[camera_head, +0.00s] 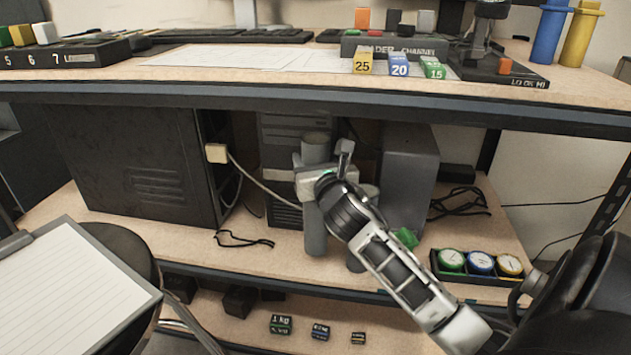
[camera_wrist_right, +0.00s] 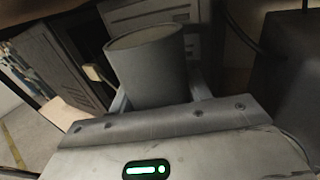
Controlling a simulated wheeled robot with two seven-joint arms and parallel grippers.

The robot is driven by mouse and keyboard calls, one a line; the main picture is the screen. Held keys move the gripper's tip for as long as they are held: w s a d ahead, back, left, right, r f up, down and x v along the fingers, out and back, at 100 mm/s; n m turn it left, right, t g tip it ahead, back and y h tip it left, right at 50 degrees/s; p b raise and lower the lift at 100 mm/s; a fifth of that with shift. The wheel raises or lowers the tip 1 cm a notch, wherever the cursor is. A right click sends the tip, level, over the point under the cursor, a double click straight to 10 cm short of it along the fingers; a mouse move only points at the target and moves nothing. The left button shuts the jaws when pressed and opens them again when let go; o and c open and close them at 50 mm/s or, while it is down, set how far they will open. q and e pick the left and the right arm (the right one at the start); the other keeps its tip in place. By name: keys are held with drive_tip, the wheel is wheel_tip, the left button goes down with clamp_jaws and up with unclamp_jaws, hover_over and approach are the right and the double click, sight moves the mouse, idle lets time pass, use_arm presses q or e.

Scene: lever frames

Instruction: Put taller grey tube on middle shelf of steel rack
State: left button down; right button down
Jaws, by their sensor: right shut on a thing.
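My right gripper (camera_head: 313,170) is shut on a grey tube (camera_head: 315,230), which stands upright in the jaws. A second grey tube (camera_head: 356,262) shows partly behind my right forearm, just right of the held one. Its height is hard to judge because the arm covers much of it. My left gripper is not in view.
A black cabinet (camera_head: 135,165) stands left, a computer tower (camera_head: 290,130) behind the tube, and a grey box (camera_head: 408,185) to the right. A tray of round dials (camera_head: 478,276) sits at the right. The upper board (camera_head: 300,95) overhangs. Bare board lies left of the tubes, with a cable.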

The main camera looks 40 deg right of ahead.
drive_tip(key=shift+f, duration=0.25)
use_arm(q)
drive_tip(key=b, duration=0.1)
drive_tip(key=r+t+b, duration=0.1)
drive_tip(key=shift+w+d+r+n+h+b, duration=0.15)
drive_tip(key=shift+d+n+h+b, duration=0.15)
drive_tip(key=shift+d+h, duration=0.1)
use_arm(e)
wheel_tip(320, 180, down, 3)
drive_tip(key=shift+s+d+f, duration=0.1)
drive_tip(key=shift+d+f, duration=0.05)
drive_tip(key=shift+f, duration=0.15)
drive_tip(key=c, duration=0.7)
unclamp_jaws()
drive_tip(key=shift+f, duration=0.2)
drive_tip(key=shift+o, duration=0.2)
